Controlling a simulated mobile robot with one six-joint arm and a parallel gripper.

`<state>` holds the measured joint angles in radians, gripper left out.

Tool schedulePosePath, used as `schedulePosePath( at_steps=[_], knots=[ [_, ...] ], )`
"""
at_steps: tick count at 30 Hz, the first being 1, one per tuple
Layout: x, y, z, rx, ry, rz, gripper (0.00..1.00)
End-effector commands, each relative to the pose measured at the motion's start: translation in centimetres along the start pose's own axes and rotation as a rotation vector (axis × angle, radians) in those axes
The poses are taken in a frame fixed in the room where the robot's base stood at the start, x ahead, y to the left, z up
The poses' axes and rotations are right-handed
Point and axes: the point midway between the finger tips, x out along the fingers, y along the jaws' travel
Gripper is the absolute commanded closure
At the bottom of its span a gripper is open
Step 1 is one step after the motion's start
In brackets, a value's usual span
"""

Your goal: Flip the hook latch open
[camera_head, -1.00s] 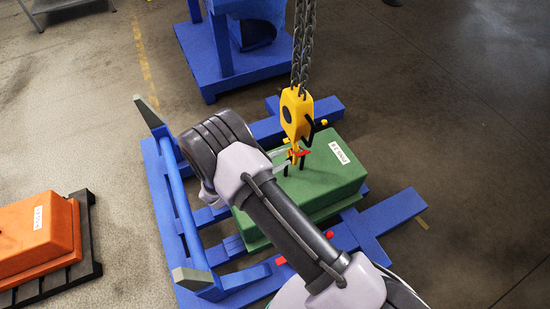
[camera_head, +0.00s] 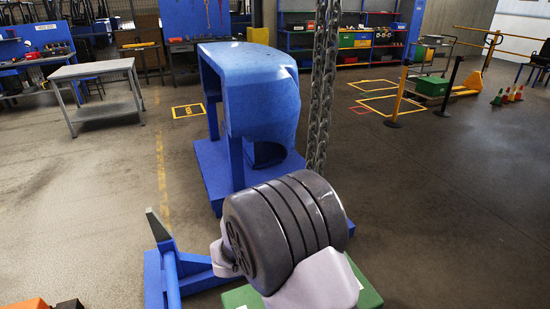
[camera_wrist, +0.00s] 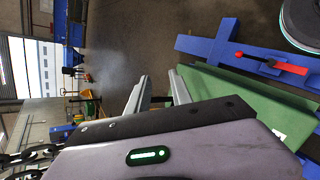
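The hook and its latch do not show in either view now. The grey chain (camera_head: 322,90) hangs down in the head view and passes behind my dark arm joint, which covers what is below it. The green counterweight (camera_head: 366,288) shows only at its edges around my arm at the bottom. In the wrist view the green counterweight (camera_wrist: 235,98) lies to the right of my gripper (camera_wrist: 159,76). My gripper's two pale fingers are apart, with nothing seen between them. Chain links (camera_wrist: 28,155) show at the lower left of the wrist view.
A blue frame (camera_head: 171,275) stands at the lower left, and its beam (camera_wrist: 220,45) carries a red handle (camera_wrist: 288,66) in the wrist view. A grey table (camera_head: 100,72) stands far left. Open floor lies to the right.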

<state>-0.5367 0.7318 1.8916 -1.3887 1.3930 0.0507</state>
Motion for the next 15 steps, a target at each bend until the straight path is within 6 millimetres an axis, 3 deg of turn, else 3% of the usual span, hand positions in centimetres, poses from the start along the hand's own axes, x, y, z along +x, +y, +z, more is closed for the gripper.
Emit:
schedulePosePath(
  at_steps=[1,3,6,12,15],
  knots=[
    [-0.8,1.4,3.1,0.101,0.005,-0.098,0.74],
    [-2.1,2.1,7.3,0.249,0.019,-0.252,0.74],
    [-4.4,2.2,12.6,0.467,0.069,-0.46,0.74],
    [-10.0,0.9,20.0,0.914,0.259,-0.815,0.74],
    [-12.4,0.4,21.9,1.105,0.375,-0.938,0.74]
  ],
)
